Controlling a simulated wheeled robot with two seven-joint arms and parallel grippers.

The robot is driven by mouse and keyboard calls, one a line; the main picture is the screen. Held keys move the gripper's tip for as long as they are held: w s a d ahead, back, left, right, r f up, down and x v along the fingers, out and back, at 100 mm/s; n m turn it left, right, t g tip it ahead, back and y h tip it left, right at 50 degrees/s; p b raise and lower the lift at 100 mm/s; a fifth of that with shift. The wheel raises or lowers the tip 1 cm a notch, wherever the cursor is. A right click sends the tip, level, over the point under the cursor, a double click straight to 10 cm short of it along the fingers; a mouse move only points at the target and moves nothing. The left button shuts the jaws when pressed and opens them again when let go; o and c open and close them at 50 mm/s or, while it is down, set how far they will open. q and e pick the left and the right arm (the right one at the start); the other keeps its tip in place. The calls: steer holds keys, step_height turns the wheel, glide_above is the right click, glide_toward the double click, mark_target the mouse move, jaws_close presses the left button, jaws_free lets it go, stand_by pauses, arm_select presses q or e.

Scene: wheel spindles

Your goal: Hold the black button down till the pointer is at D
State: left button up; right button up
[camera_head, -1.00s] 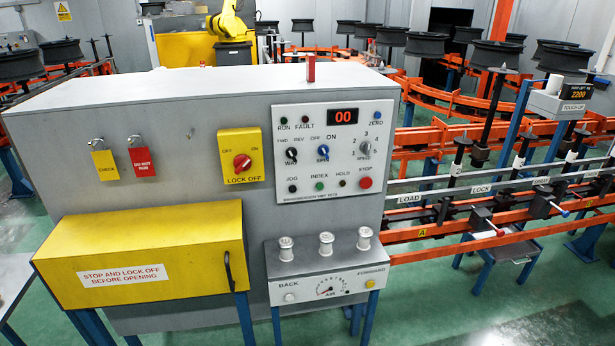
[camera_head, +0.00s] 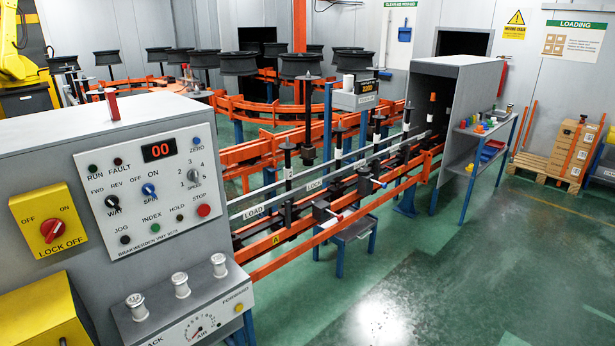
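The grey control panel (camera_head: 170,238) stands at the left of the head view. Its black JOG button (camera_head: 125,239) is at the lower left of the panel face, beside the green INDEX button (camera_head: 154,227). The red display (camera_head: 159,149) reads 00. A small dial (camera_head: 204,328) on the lower box has a needle, but its marks are too small to read. A yellow plate marked A (camera_head: 276,240) is on the orange rail. I cannot make out a D or a pointer at it. Neither gripper is in view.
Orange rails (camera_head: 350,214) carrying black spindles run back right from the panel to a grey cabinet (camera_head: 455,80). A small blue-legged table (camera_head: 348,229) stands under the rails. A pallet of boxes (camera_head: 572,150) is at the right. The green floor at front right is clear.

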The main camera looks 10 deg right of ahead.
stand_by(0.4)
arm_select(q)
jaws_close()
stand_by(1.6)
